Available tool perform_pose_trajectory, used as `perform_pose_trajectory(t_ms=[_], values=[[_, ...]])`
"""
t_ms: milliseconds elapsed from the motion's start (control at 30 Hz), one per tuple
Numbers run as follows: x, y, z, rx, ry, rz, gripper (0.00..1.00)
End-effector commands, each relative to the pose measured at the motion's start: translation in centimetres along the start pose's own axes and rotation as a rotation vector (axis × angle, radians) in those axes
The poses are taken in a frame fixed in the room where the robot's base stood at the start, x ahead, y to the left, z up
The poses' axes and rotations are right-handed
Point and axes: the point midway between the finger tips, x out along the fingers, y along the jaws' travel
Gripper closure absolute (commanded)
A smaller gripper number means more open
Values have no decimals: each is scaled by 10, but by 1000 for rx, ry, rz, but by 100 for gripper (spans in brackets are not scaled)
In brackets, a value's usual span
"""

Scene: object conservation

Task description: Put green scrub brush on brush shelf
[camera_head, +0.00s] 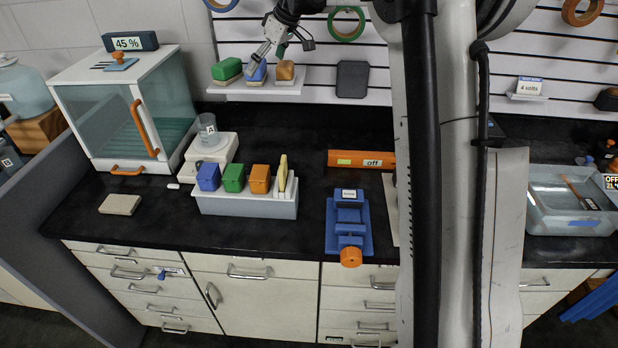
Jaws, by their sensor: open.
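The green scrub brush (226,70) sits at the left end of the white brush shelf (236,90) on the slatted back wall, with a pale underside. A blue brush (257,76) and an orange-tan brush (285,70) stand to its right on the same shelf. My gripper (278,52) is open, just above and in front of the blue and orange-tan brushes, to the right of the green one. One finger overlaps the blue brush in the picture; I cannot tell whether they touch. The green brush stands apart from the fingers.
Below, a grey holder (247,208) carries blue, green and orange blocks and a yellow piece. A glass cabinet (127,110), a scale with a beaker (208,145) and a blue clamp device (348,225) stand on the black bench. My arm hides the middle right.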

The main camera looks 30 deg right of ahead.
Motion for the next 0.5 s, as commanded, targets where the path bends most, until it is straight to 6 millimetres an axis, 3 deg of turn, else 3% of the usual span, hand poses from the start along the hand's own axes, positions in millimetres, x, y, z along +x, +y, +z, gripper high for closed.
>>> perform_pose_trajectory(t_ms=[267, 500], values=[[-51, -71, 28, 100, -14, 63, 0], [-86, -137, 71, 197, -15, 126, 0]])
